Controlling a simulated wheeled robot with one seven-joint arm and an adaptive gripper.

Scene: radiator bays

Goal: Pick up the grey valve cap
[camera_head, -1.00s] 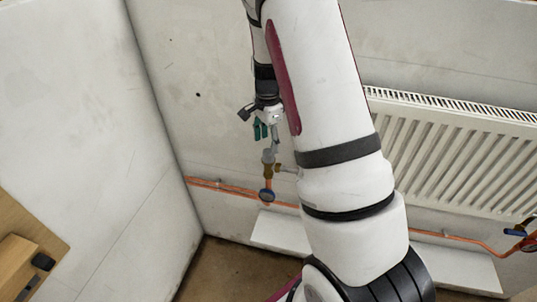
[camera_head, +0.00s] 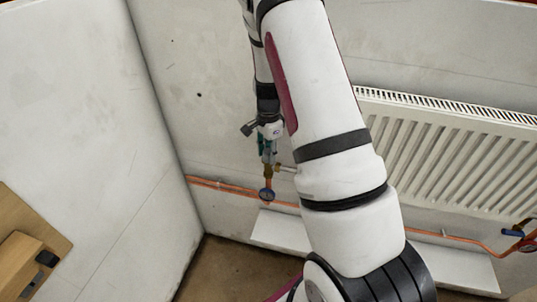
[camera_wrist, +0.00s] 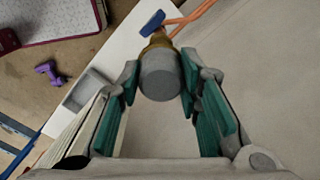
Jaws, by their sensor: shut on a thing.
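The grey valve cap (camera_wrist: 160,76) is a short grey cylinder on top of a brass valve (camera_wrist: 158,42) in the wrist view. My gripper (camera_wrist: 159,84) has teal finger pads on both sides of the cap and is shut on it. In the head view my gripper (camera_head: 267,148) points down at the valve, and its fingers largely hide the cap. The cap appears still seated on the valve.
Orange copper pipes (camera_head: 225,187) run along the wall at the valve. A white radiator (camera_head: 450,150) hangs to the right, partly behind my arm. A wooden piece (camera_head: 22,260) is at the lower left. A purple dumbbell (camera_wrist: 48,73) lies on the floor.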

